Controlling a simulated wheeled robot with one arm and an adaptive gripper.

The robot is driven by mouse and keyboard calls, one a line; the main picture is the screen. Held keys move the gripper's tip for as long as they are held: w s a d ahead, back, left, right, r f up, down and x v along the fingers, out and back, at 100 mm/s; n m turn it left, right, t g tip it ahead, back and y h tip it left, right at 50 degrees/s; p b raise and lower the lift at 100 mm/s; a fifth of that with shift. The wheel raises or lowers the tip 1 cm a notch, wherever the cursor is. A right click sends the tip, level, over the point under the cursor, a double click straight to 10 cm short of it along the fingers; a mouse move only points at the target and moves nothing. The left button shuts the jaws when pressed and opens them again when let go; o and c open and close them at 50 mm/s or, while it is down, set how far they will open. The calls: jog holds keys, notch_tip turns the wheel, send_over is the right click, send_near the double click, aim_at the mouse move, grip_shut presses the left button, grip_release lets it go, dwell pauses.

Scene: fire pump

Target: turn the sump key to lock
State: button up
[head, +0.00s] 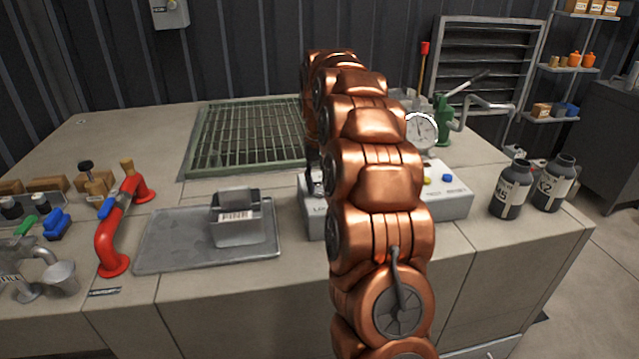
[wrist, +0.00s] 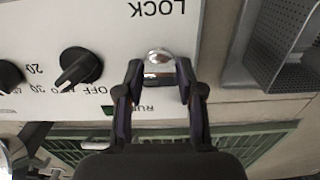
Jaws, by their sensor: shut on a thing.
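The sump key (wrist: 158,56) shows in the wrist view as a shiny silver piece on a white panel (wrist: 110,25). The word LOCK is printed on one side of it and a partly hidden word starting RU on the other. My gripper (wrist: 157,70) is shut on the key, with one dark finger on each side. In the head view the panel is the top of a pale control box (head: 455,200) on the counter. My copper arm hides most of the box, the key and nearly all of my gripper there.
A black dial knob (wrist: 78,68) sits beside the key on the panel. A grey FINE bin (head: 238,225) on a metal tray (head: 165,240) stands left of the box. A green grating (head: 245,135) lies behind it. Two dark bottles (head: 512,188) stand right.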

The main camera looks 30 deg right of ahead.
aim_at(319, 182)
jog(key=o, duration=1.2)
jog(key=shift+c, duration=0.2)
jog(key=shift+r, duration=0.15)
notch_tip(319, 182, up, 6)
jog(key=shift+w+r, duration=0.1)
jog(key=shift+r, duration=0.55)
